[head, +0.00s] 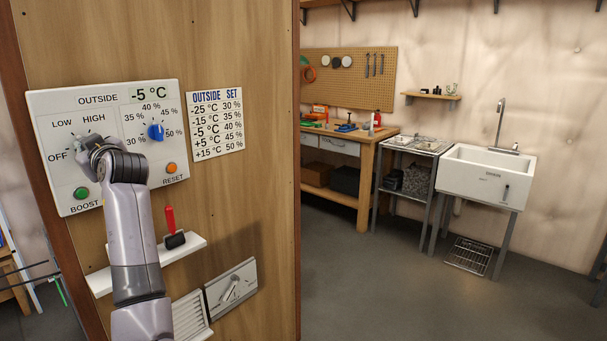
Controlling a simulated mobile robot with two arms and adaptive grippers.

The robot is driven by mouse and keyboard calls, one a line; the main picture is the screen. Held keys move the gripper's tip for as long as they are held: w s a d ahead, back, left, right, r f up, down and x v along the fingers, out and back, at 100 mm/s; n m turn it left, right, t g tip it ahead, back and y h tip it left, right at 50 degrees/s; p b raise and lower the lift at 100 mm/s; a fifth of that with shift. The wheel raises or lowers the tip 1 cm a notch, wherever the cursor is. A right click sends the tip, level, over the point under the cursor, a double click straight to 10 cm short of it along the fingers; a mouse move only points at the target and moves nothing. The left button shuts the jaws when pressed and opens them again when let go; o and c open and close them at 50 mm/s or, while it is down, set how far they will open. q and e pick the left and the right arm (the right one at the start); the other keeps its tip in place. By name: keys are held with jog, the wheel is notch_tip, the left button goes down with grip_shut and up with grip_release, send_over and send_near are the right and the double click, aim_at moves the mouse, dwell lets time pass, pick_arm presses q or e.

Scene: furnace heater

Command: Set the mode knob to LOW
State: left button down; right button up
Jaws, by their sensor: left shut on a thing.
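The white control panel (60,105) is mounted on the wooden wall in the head view. Its mode dial shows OFF, LOW and HIGH around the upper left. My left gripper (90,152) is at this dial, shut on the mode knob. The knob is hidden behind the gripper, so I cannot tell which setting it points to. A blue knob (155,131) sits on the percent dial to the right. The panel display (151,94) reads -5 °C outside. My right gripper is not in view.
A green BOOST button (81,193) and an orange RESET button (171,168) are low on the panel. A settings chart (216,124) hangs to its right. Below is a white shelf (192,245) with a red-handled tool (171,222). Open floor lies to the right.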

pick_arm(q)
jog(key=shift+f+n, duration=0.15)
jog(key=shift+n, duration=0.45)
jog(key=shift+b, duration=0.3)
jog(key=shift+f+n+b, duration=0.1)
jog(key=shift+n+b, duration=0.2)
jog(key=shift+n, duration=0.3)
jog(key=c, duration=1.5)
grip_release()
jog(key=shift+r, duration=0.2)
jog(key=shift+b+v, duration=0.9)
jog(key=shift+v, duration=2.7)
jog(key=shift+w, duration=0.1)
